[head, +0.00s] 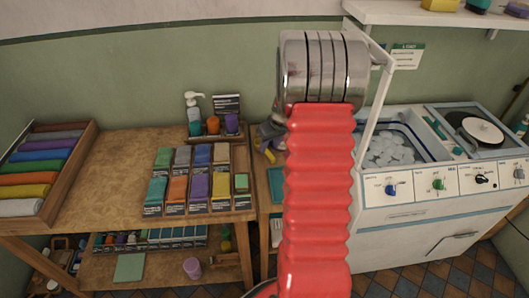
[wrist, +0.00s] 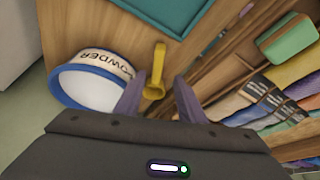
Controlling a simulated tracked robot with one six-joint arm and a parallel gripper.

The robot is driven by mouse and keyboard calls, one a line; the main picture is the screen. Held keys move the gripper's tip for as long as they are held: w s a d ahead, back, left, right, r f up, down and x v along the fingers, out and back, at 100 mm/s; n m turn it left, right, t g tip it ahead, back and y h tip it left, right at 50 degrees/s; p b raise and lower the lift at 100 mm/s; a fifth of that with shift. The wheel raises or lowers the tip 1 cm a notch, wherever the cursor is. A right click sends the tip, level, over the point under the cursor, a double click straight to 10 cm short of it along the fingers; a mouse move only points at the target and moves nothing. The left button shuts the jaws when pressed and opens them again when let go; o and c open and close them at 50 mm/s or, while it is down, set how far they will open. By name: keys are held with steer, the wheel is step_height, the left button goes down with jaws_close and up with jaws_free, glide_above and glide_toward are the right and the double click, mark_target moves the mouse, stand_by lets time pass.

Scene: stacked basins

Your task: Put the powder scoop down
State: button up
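The yellow powder scoop (wrist: 155,68) shows in the wrist view between my gripper's two fingers, over a wooden top. My gripper (wrist: 160,100) is open, with a clear gap between the scoop and the right finger. I cannot tell whether the scoop's lower end touches the left finger. A white tub with a blue rim, marked POWDER (wrist: 92,82), stands just left of the fingers. In the head view my gripper (head: 268,138) is partly hidden by my red arm, with a bit of yellow, likely the scoop (head: 268,154), below it. The tub is not visible there.
A rack of coloured blocks (head: 195,180) stands left of my gripper on the wooden table (head: 100,185). A teal piece (wrist: 170,12) lies beyond the scoop. A pump bottle (head: 193,115) is behind. A white washing machine (head: 430,205) stands right. The table's middle left is clear.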

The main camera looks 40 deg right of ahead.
mark_target(269, 152)
steer(key=shift+f, duration=0.1)
steer(key=shift+x, duration=2.5)
steer(key=shift+s+d, duration=0.2)
steer(key=shift+s, duration=0.05)
jaws_close()
